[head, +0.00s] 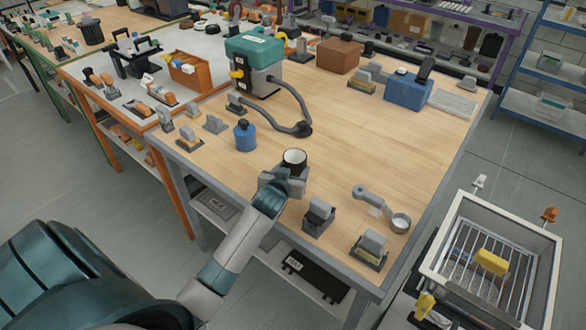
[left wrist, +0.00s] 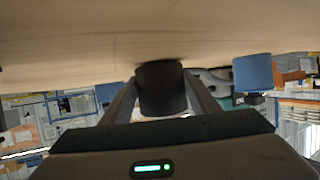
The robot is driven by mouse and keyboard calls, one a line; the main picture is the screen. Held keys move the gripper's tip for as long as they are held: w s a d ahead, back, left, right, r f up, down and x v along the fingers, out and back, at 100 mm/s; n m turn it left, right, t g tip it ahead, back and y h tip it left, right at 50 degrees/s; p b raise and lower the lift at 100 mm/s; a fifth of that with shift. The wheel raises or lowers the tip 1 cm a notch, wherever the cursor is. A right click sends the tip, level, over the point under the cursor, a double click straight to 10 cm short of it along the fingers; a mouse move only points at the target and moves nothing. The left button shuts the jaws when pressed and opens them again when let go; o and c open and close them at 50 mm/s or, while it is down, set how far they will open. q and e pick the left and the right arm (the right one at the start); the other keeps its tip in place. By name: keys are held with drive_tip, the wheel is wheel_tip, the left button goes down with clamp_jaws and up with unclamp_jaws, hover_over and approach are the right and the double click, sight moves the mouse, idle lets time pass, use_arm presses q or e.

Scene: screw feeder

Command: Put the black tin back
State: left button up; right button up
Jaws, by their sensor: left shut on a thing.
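The black tin (head: 294,158) is a small round cup, dark outside with a pale inside, at the front middle of the wooden table (head: 370,135) in the head view. My left gripper (head: 285,178) is shut on it. In the left wrist view, the black tin (left wrist: 161,88) sits between the two fingers of my left gripper (left wrist: 162,95). The tin looks upright and close to the tabletop; I cannot tell whether it touches. My right gripper is not in view.
A blue bottle (head: 245,136) stands left of the tin. A green-topped machine (head: 255,62) with a dark hose (head: 290,129) stands behind. Grey holders (head: 319,216) and a silver scoop (head: 400,222) are at the front right. The table's right middle is clear.

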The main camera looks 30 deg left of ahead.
use_arm(q)
drive_tip(key=shift+f, duration=0.25)
drive_tip(key=o, duration=1)
drive_tip(key=shift+o, duration=0.8)
drive_tip(key=shift+s+r, duration=0.1)
drive_tip(key=shift+r, duration=0.05)
drive_tip(key=b+v, duration=0.2)
drive_tip(key=v, duration=0.8)
drive_tip(key=shift+s+d+r, duration=0.15)
drive_tip(key=shift+s+r, duration=0.05)
drive_tip(key=shift+s, duration=0.15)
drive_tip(key=shift+s+d+r, duration=0.15)
drive_tip(key=shift+s+r, duration=0.1)
drive_tip(key=shift+s, duration=0.2)
